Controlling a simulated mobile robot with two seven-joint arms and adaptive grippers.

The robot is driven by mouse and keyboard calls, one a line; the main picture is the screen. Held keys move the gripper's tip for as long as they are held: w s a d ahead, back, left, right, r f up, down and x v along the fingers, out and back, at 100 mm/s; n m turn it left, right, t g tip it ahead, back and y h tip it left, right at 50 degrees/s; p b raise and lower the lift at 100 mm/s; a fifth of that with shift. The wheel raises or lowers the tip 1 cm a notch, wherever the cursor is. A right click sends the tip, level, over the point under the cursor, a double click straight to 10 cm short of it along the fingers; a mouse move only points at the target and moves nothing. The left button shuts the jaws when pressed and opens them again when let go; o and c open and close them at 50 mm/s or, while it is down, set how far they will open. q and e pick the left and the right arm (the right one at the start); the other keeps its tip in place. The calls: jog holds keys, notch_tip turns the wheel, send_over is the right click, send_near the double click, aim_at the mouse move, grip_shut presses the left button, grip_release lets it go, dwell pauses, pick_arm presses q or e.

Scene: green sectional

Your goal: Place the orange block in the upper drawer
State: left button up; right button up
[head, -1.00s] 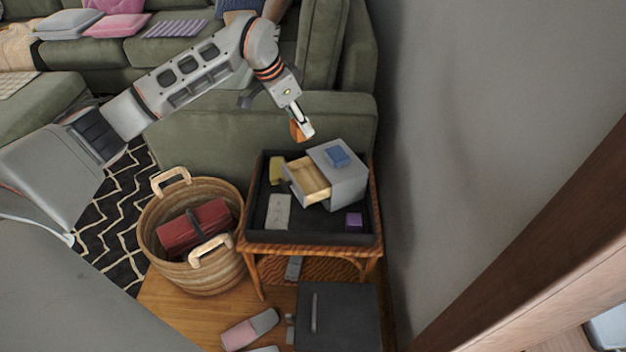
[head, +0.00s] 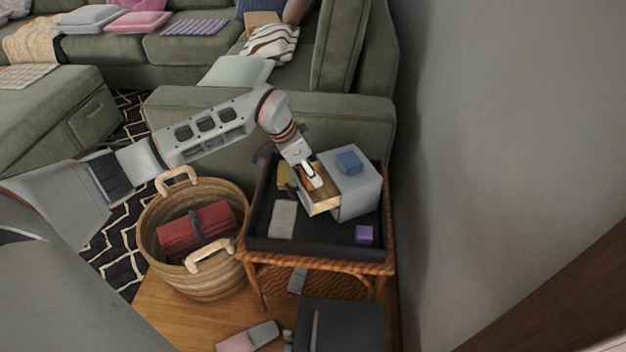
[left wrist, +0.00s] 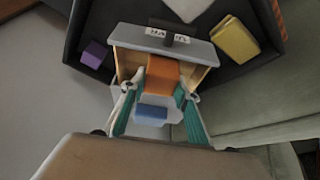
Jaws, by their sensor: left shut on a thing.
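The orange block (left wrist: 162,76) is between the fingers of my left gripper (head: 308,174), which is shut on it. The gripper points down over the pulled-out drawer (head: 324,203) of the small grey cabinet (head: 362,190). In the left wrist view the block lies between the drawer's wooden side walls, behind its grey front (left wrist: 203,50). I cannot tell whether it touches the drawer floor. In the head view the gripper mostly hides the block. My right gripper is not in view.
A blue block (head: 349,161) sits on the cabinet. The dark tray (head: 310,246) also holds a purple block (head: 364,234), a yellow thing (head: 285,176) and a pale flat thing (head: 282,219). A wicker basket (head: 205,285) stands left; a wall (head: 490,130) is right.

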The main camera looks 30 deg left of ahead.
pick_arm(q)
notch_tip(320, 180, down, 3)
jog(key=shift+r, duration=0.1)
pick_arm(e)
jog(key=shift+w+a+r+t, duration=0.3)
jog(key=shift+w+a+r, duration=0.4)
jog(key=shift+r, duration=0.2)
pick_arm(q)
jog(key=o, duration=1.1)
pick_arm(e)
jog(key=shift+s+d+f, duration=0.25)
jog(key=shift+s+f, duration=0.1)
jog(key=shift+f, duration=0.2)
